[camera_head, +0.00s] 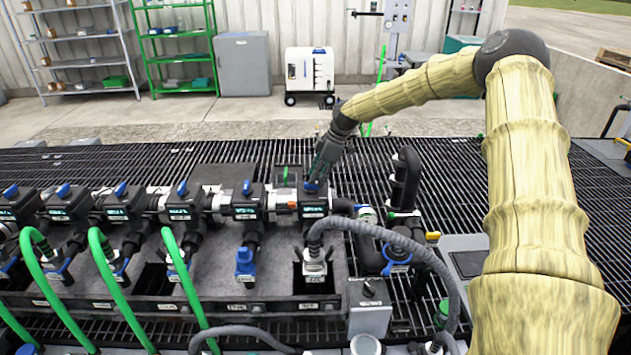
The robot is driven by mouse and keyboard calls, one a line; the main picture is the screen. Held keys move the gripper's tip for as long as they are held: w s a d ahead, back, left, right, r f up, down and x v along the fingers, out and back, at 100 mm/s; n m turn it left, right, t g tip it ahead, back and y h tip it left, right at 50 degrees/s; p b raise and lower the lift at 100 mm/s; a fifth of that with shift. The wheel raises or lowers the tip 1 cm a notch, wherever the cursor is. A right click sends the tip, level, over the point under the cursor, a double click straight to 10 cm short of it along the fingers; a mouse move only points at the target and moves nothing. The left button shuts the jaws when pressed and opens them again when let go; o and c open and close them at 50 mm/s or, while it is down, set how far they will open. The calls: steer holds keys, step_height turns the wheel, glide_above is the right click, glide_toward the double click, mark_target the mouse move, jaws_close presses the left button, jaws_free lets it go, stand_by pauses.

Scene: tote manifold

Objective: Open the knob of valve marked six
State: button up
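A row of dark valves with blue knobs runs across the manifold in the head view. The valve at the right end of the row (313,208) has a small lit label that is too small to read. Its blue knob (312,187) is partly hidden by my gripper (316,180). My gripper points down at this knob from above, at or very near it. Whether the fingers touch or hold the knob is not clear. The neighbouring valve (246,208) has its blue knob (246,187) in plain view.
Green hoses (110,280) rise in front of the left valves. A grey corrugated hose (400,240) arches from the right valve's lower fitting. Black vertical pipework (405,180) stands right of my gripper. Dark grating (110,165) behind the row is mostly clear.

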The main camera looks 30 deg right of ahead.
steer(key=v, duration=0.9)
steer(key=shift+d, duration=0.2)
steer(key=shift+s, duration=0.1)
